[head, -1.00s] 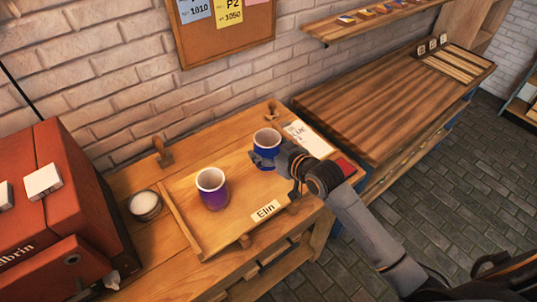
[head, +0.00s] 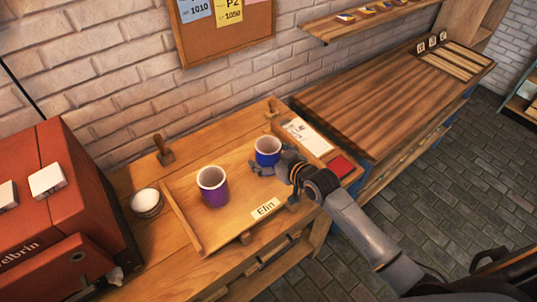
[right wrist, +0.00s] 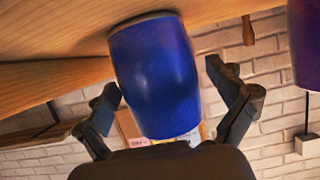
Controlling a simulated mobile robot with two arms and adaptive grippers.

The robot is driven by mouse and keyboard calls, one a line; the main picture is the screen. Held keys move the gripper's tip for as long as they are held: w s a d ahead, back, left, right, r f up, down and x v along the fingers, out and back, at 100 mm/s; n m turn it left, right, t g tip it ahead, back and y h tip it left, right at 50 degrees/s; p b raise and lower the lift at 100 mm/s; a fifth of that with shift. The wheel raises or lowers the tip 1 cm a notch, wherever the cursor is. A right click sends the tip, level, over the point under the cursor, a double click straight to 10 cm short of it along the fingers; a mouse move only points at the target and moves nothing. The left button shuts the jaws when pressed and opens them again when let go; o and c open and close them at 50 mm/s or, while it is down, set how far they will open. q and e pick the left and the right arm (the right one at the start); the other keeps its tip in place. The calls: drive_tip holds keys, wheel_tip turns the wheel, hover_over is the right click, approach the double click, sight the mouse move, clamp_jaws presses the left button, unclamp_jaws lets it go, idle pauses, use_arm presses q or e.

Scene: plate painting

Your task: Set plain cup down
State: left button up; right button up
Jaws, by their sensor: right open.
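The plain blue cup (head: 267,158) stands upright on the wooden tray (head: 190,232), on its right side. My right gripper (head: 272,168) is open beside it, on its near side. The right wrist view also shows the blue cup (right wrist: 155,75) between the two spread fingers of my right gripper (right wrist: 165,92), with gaps on both sides. A purple-blue cup (head: 213,190) stands on the tray to the left; its edge also shows in the right wrist view (right wrist: 308,40). My left gripper is out of view.
A name card "Elin" (head: 265,208) is at the tray's front edge. A white bowl (head: 146,203) and a red machine (head: 60,215) are to the left. A wooden stamp (head: 163,150) stands behind the tray. A paper card (head: 307,137) and a red pad (head: 341,166) lie right.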

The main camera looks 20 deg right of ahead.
drive_tip(key=shift+r, duration=0.15)
drive_tip(key=shift+s+d, duration=0.1)
drive_tip(key=shift+s, duration=0.15)
drive_tip(key=b+v, duration=0.2)
drive_tip(key=v, duration=0.9)
drive_tip(key=shift+s+r, duration=0.2)
drive_tip(key=shift+d, duration=0.1)
